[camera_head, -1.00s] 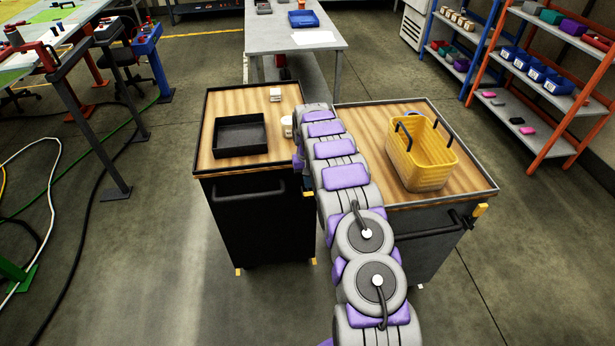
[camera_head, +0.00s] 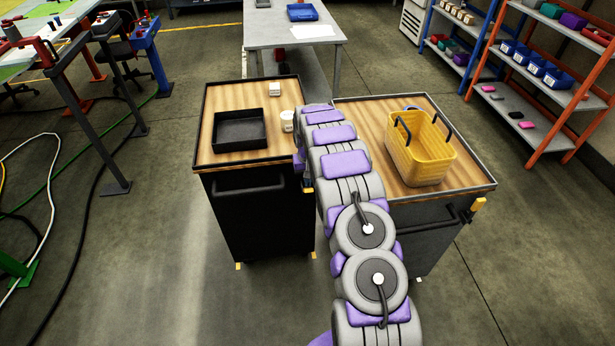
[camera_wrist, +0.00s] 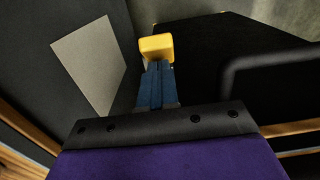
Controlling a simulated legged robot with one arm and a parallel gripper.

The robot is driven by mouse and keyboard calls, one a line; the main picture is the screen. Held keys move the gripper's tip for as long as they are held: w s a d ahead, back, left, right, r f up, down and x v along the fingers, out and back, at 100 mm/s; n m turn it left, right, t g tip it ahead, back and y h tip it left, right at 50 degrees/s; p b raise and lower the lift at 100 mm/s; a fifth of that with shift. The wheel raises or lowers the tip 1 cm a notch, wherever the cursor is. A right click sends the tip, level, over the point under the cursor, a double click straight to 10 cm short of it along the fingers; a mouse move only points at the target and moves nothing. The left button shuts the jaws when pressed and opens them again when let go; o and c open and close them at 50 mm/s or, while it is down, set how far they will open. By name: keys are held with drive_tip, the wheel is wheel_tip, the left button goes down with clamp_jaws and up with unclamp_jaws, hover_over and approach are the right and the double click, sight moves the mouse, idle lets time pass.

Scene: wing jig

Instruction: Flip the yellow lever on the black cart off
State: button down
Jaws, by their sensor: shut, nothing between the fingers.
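The black cart (camera_head: 255,225) on the left has a wooden top and a black handle. A yellow lever (camera_head: 308,190) shows small at its right side, beside my arm. In the wrist view the yellow lever (camera_wrist: 156,47) is a rounded block right at the tips of my gripper (camera_wrist: 157,66). The blue fingers are shut together with nothing between them. They overlap the lower edge of the lever; I cannot tell whether they touch it. In the head view my arm hides most of the gripper.
A second dark cart (camera_head: 433,235) stands close on the right, with a yellow basket (camera_head: 420,150) on top and a yellow piece (camera_head: 479,204) at its right edge. A black tray (camera_head: 239,130) and white cup (camera_head: 287,121) sit on the left cart. The gap between the carts is narrow.

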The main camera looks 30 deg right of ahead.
sight(309, 190)
drive_tip(key=shift+s+a+f+t+p, duration=0.15)
drive_tip(key=shift+s+f+t+p, duration=0.05)
drive_tip(key=shift+s+t+p, duration=0.2)
drive_tip(key=shift+s+a+f+t+p, duration=0.15)
drive_tip(key=shift+s+f+t, duration=0.1)
drive_tip(key=shift+s, duration=0.25)
drive_tip(key=shift+s+a+f+t+p, duration=0.15)
drive_tip(key=shift+s+t+p, duration=0.2)
drive_tip(key=shift+s, duration=0.1)
drive_tip(key=shift+s+a+f, duration=0.1)
drive_tip(key=shift+s+f, duration=0.3)
drive_tip(key=shift+s, duration=0.05)
drive_tip(key=shift+w+r+h+p, duration=0.2)
drive_tip(key=shift+r+h+p, duration=0.1)
drive_tip(key=r, duration=0.1)
drive_tip(key=w+r, duration=0.1)
drive_tip(key=w+r+p, duration=0.1)
drive_tip(key=shift+d+r, duration=0.25)
drive_tip(key=shift+r, duration=0.1)
wheel_tip(309, 190, up, 9)
drive_tip(key=s+p, duration=0.1)
drive_tip(key=s, duration=0.2)
drive_tip(key=shift+a+p, duration=0.3)
drive_tip(key=shift+a, duration=0.1)
